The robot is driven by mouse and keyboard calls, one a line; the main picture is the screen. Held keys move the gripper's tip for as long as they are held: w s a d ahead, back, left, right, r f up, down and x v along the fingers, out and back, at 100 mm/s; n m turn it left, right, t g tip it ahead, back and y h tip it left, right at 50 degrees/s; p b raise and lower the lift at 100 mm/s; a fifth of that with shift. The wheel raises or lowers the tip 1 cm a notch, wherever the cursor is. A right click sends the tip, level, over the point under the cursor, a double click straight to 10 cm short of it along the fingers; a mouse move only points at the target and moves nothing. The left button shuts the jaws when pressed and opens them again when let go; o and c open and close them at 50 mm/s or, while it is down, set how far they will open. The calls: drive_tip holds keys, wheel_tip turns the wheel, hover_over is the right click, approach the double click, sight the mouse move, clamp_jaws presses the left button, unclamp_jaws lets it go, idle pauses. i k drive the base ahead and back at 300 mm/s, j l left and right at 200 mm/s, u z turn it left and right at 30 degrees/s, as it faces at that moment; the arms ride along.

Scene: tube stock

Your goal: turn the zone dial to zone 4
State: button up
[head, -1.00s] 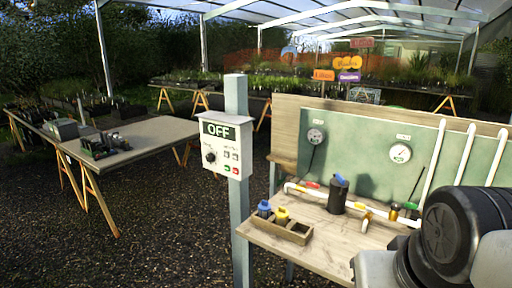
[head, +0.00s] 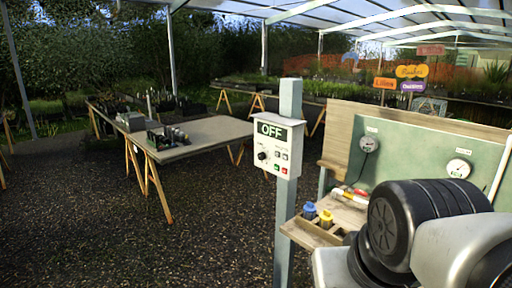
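The zone dial (head: 262,155) is a small dark round knob on the left of a white control box. The control box (head: 290,160) is fixed to a grey post and its display (head: 271,130) reads OFF. Small buttons, among them a red and a green one, sit to the right of the dial. The dial's pointer is too small to read. My arm fills the lower right of the head view, to the right of the box and apart from it. My gripper is not in view.
A wooden bench with a green backboard (head: 420,150) and gauges stands right of the post (head: 284,225). A wooden tray (head: 309,236) holds blue-capped and yellow-capped bottles. A table (head: 205,138) stands at the left. Gravel floor (head: 150,245) in front is clear.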

sight(261, 156)
drive_tip(key=i+j+z, duration=0.2)
drive_tip(key=i+j, duration=0.5)
drive_tip(key=i, duration=0.35)
drive_tip(key=i+j+z, duration=0.25)
drive_tip(key=i+j, duration=0.6)
drive_tip(key=i, duration=0.1)
